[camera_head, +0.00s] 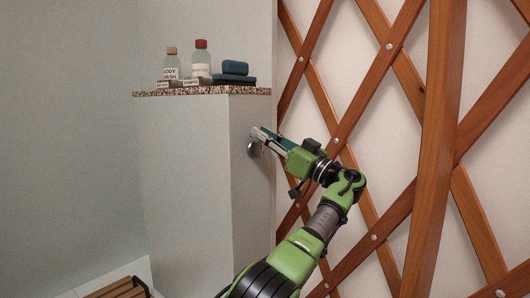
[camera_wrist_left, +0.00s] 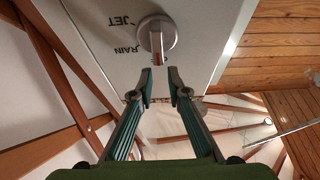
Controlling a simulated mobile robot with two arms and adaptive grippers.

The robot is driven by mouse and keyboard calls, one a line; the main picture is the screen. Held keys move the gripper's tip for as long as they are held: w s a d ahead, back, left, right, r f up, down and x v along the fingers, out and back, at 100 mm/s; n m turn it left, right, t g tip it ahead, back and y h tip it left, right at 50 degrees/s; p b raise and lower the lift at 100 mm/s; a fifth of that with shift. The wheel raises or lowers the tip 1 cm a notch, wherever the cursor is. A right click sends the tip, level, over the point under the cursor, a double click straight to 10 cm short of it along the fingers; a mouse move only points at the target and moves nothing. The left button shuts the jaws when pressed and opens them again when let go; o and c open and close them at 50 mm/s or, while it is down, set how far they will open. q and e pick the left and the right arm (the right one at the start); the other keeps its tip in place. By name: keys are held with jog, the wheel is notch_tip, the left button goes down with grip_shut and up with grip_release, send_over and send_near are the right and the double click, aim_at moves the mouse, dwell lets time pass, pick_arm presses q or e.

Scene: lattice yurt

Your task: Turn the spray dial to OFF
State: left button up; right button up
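The spray dial (camera_wrist_left: 157,33) is a round grey metal knob with a raised bar across it and a red mark on the bar. It is on the pale panel, and it also shows in the head view (camera_head: 254,150) on the pillar's side. My right gripper is out of view.
A body wash bottle (camera_head: 172,67), a second bottle (camera_head: 201,60) and folded blue cloths (camera_head: 235,73) stand on the speckled ledge (camera_head: 155,92) above the dial. The wooden lattice wall (camera_head: 437,130) is close on the right. A slatted wooden seat (camera_head: 120,289) is at lower left.

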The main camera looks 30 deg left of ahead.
pick_arm(q)
jog(key=shift+r, duration=2.3)
